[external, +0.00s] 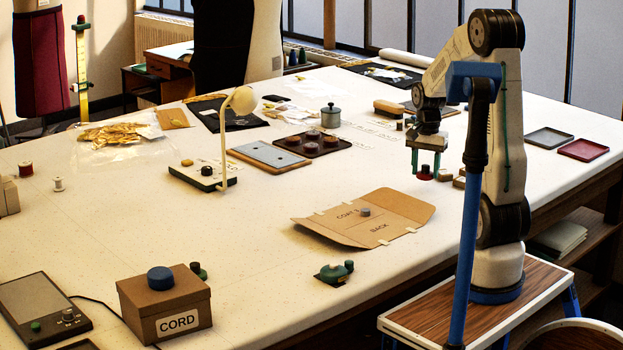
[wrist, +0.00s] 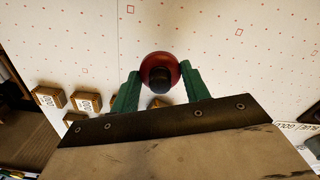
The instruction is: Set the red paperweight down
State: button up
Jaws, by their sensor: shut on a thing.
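My gripper (external: 425,163) has green fingers and points down over the right part of the white table. It is shut on the red paperweight (external: 424,173), which has a dark knob on top. In the wrist view the red paperweight (wrist: 161,68) sits between the green fingertips (wrist: 158,82). The external view does not clearly show whether its underside touches the table.
Small wooden blocks (wrist: 48,97) with labels stand close to my gripper, also in the external view (external: 459,182).

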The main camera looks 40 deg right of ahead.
aim_at(424, 178)
jog(key=shift+w+d+f, duration=0.1)
jog(key=shift+w+f, duration=0.1)
jog(key=shift+w, duration=0.15)
jog(key=shift+f, duration=1.6)
jog(key=shift+f, duration=0.15)
jog(key=o, duration=1.2)
